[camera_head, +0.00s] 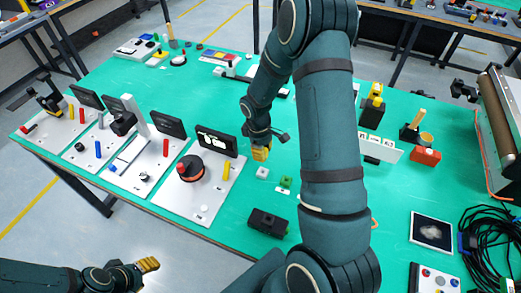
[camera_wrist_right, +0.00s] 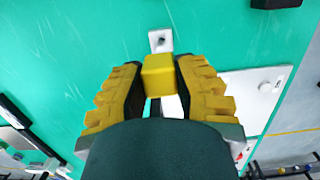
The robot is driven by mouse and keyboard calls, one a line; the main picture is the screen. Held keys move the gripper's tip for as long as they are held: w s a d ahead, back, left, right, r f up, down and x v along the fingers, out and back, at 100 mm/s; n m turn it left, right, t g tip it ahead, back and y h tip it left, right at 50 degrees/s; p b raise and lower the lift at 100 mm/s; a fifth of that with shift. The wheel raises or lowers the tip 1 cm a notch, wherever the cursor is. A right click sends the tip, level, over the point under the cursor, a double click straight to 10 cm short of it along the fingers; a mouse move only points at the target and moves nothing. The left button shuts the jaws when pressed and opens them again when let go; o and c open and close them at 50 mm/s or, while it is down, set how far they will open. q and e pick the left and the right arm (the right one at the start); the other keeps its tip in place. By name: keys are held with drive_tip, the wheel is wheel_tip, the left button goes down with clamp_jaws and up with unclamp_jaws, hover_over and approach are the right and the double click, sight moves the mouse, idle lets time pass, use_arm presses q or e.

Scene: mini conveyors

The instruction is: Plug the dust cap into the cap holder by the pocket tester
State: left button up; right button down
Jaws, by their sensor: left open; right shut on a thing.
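My right gripper (camera_head: 261,151) is shut on a yellow block-shaped cap, which I take for the dust cap (camera_wrist_right: 158,75); it sits between the yellow pads in the right wrist view. A small white block with a round hole (camera_wrist_right: 160,40), likely the cap holder, lies just beyond the cap there; it also shows in the head view (camera_head: 262,172), just below the gripper. Whether cap and holder touch, I cannot tell. A black box (camera_head: 268,221), possibly the pocket tester, lies nearer me. My left gripper (camera_head: 148,265) is open and empty, off the table's front edge.
A small green block (camera_head: 286,182) lies right of the white holder. A white board (camera_head: 215,205) with a black-and-red knob (camera_head: 190,168) and black display (camera_head: 217,141) stands to the left. My right arm hides the middle of the green table (camera_head: 235,240).

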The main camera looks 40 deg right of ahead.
drive_tip(key=shift+f, duration=0.1)
idle(0.3)
drive_tip(key=shift+f+b, duration=2.35)
drive_tip(key=shift+f, duration=0.5)
drive_tip(key=shift+f+b, duration=1.15)
drive_tip(key=shift+f, duration=0.2)
drive_tip(key=c, duration=0.7)
unclamp_jaws()
drive_tip(key=shift+c, duration=0.2)
drive_tip(key=r, duration=0.8)
drive_tip(key=w+r, duration=0.1)
drive_tip(key=r, duration=0.3)
drive_tip(key=shift+w+a, duration=0.1)
drive_tip(key=shift+a, duration=0.25)
